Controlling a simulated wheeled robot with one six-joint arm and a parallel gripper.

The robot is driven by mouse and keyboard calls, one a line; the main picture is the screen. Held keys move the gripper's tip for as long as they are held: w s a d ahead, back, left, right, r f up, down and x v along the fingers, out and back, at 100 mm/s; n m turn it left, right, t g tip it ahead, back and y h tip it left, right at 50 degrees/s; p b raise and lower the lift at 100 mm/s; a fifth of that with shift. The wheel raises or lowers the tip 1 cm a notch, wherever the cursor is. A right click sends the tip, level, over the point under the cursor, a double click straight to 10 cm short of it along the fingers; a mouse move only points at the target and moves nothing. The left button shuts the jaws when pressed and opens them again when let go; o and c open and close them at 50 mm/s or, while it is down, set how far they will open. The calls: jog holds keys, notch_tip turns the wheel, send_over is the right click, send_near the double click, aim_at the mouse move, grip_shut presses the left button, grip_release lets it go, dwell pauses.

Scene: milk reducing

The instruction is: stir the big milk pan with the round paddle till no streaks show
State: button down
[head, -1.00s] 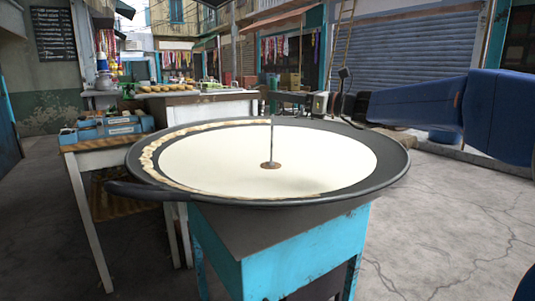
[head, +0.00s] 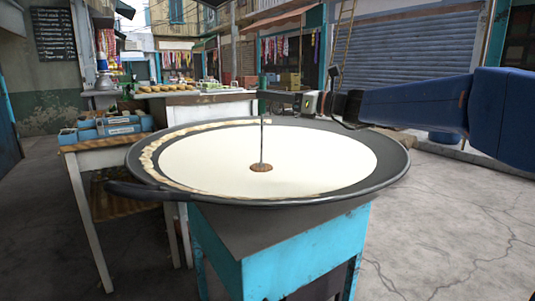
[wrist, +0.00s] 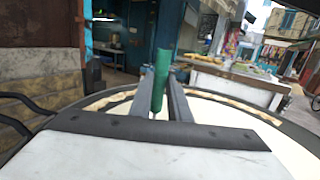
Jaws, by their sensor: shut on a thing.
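The big milk pan (head: 390,172) is wide, dark and shallow, with a handle at its left front. Pale cream milk (head: 320,160) fills it, with no clear streaks visible on the open surface. The round paddle has a thin upright rod (head: 262,140) and a small brown disc (head: 261,168) at the milk surface, left of the pan's middle. In the wrist view my gripper (wrist: 160,90) is shut on the paddle's green handle (wrist: 161,72).
A beige crust (head: 150,160) lines the pan's left edge. The pan stands on a blue-sided stand (head: 300,262). A side table with blue boxes (head: 108,127) is at left, and a white counter with food (head: 180,95) is behind. Open paving lies at right.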

notch_tip(320, 180, up, 8)
jog(key=shift+r, duration=0.15)
dwell(0.9)
dwell(0.4)
notch_tip(320, 180, up, 3)
jog(key=shift+r, duration=0.2)
dwell(0.3)
jog(key=s+d, duration=0.2)
jog(key=s, duration=0.9)
jog(key=s+d, duration=0.3)
jog(key=s, duration=0.9)
jog(key=s+d, duration=0.2)
jog(key=s, duration=0.9)
jog(key=shift+s+d, duration=0.25)
